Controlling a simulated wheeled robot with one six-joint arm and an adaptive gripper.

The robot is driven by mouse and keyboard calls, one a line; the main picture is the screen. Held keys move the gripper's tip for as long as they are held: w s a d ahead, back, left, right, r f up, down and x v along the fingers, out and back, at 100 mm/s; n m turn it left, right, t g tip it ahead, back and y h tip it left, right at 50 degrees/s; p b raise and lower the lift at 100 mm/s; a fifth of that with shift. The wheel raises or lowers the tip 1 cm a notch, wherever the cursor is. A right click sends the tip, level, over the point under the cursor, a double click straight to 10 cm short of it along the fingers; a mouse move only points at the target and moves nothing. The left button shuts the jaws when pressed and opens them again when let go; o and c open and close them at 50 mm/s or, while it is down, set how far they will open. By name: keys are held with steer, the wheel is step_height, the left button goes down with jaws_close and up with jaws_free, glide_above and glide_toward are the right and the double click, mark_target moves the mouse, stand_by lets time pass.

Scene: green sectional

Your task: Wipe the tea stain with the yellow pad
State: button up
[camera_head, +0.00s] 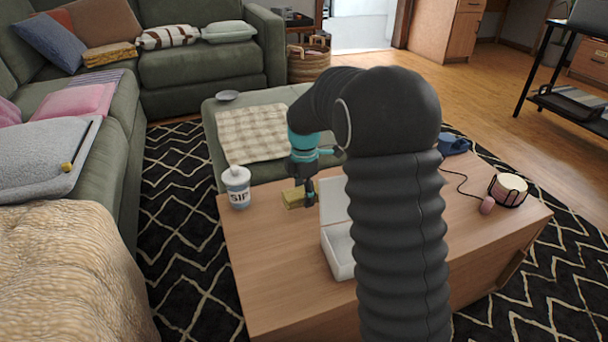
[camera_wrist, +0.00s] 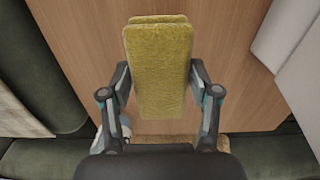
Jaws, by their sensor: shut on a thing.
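The yellow pad (camera_head: 292,198) is at the near side of the wooden coffee table's far left part, between a white canister and a white open box. In the wrist view the pad (camera_wrist: 160,72) is upright in the picture, between both fingers. My gripper (camera_head: 309,192) is shut on it; the fingers also show in the wrist view (camera_wrist: 159,82), one on each side. I cannot tell whether the pad touches the tabletop. I see no tea stain in either view; my arm hides part of the table.
A green ottoman (camera_head: 212,131) stands behind. The front left tabletop is clear.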

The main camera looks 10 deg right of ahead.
steer(key=shift+r+p, duration=1.3)
steer(key=shift+r, duration=0.7)
